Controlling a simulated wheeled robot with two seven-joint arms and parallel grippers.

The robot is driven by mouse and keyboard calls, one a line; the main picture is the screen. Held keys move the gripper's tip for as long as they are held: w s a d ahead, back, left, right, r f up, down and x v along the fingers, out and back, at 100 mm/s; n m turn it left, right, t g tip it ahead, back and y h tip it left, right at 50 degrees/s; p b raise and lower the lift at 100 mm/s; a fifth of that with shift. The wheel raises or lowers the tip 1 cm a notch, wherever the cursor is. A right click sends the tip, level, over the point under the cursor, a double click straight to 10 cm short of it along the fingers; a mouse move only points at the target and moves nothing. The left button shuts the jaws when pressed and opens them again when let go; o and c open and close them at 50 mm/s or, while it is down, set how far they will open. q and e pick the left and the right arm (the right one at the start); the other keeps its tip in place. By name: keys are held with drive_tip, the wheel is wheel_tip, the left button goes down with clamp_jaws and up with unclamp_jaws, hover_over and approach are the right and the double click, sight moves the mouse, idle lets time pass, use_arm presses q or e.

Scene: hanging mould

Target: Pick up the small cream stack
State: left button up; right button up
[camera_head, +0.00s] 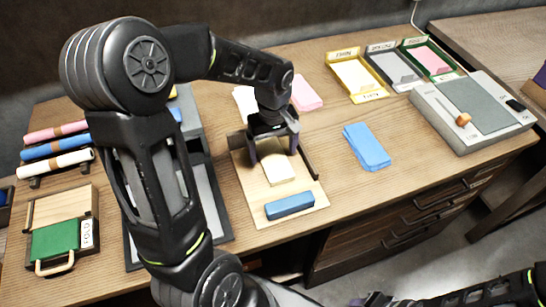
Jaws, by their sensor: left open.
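The small cream stack (279,170) lies flat on a light wooden board (304,208) near the middle of the table. My left gripper (274,160) is above and around the stack's far part, with its dark fingers apart on either side of it. I cannot tell whether the fingers touch the stack. The gripper body hides the stack's far end. Part of my right arm shows at the lower right, but its gripper cannot be made out.
A blue block (290,205) lies at the board's near edge. A blue stack (367,147), a pink stack (306,93), a yellow tray (357,76) and a grey device with an orange knob (472,110) stand to the right. Rolls lie at left. The table right of the board is mostly clear.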

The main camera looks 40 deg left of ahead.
sight(273, 157)
use_arm(q)
drive_tip(key=shift+f, duration=0.75)
drive_tip(key=c, duration=1.7)
wheel_tip(273, 157, up, 10)
drive_tip(key=shift+r, duration=0.1)
